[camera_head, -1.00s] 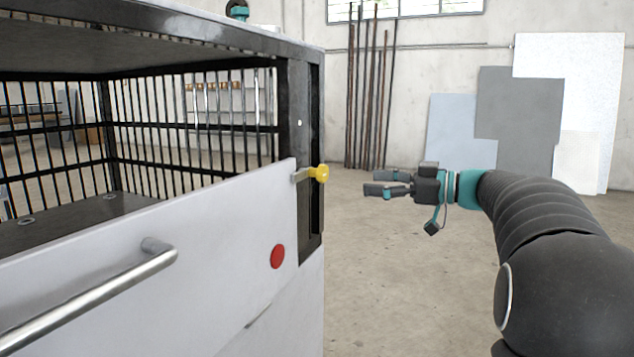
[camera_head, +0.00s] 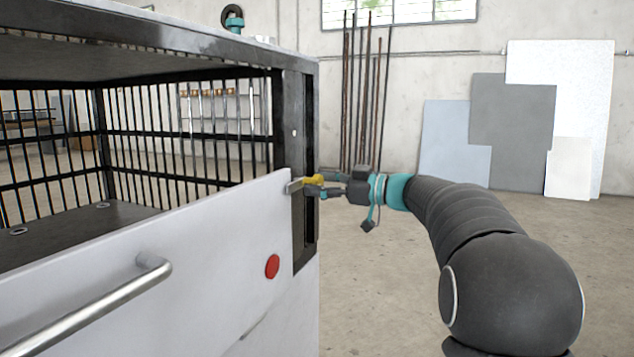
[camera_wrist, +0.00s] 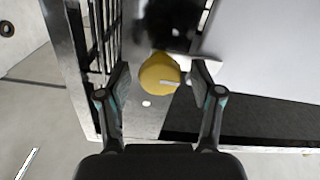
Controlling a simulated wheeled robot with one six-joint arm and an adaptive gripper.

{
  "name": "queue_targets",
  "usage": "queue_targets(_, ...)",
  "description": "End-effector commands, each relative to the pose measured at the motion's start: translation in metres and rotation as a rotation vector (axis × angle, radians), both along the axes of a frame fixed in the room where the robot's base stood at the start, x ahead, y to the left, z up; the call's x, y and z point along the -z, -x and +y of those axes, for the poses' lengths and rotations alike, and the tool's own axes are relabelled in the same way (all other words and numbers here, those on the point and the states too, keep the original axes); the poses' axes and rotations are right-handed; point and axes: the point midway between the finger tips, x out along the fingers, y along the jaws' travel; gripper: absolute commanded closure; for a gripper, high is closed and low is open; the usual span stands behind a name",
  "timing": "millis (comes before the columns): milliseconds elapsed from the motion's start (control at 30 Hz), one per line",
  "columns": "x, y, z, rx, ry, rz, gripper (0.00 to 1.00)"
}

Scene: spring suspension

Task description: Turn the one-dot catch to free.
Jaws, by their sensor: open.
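The catch has a yellow knob (camera_head: 314,180) on the dark corner post, with a metal tongue (camera_head: 294,186) reaching left across the upper corner of the pale front panel (camera_head: 215,225). A single white dot (camera_head: 295,133) shows on the post above it. In the wrist view the yellow knob (camera_wrist: 158,75) has a pale line on its face, and one white dot (camera_wrist: 146,103) lies close by. My gripper (camera_head: 322,184) is open, with one finger on each side of the knob. Gaps show in the wrist view; contact is not clear.
A long metal handle (camera_head: 100,305) and a red disc (camera_head: 272,266) are on the front panel. Black bars (camera_head: 190,130) form the cage behind it. Rods (camera_head: 365,95) and flat sheets (camera_head: 510,120) lean on the far wall. The floor to the right is open.

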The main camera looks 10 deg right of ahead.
Motion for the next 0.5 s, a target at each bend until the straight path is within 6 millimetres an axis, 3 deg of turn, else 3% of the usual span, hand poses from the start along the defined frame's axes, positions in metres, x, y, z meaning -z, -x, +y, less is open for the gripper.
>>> queue_targets(400, -0.0002, -0.0048, 0.0069, 0.001, 0.0, -0.001, 0.34)
queue_targets(500, -0.0002, -0.0048, 0.0068, 0.0, 0.001, -0.001, 0.57)
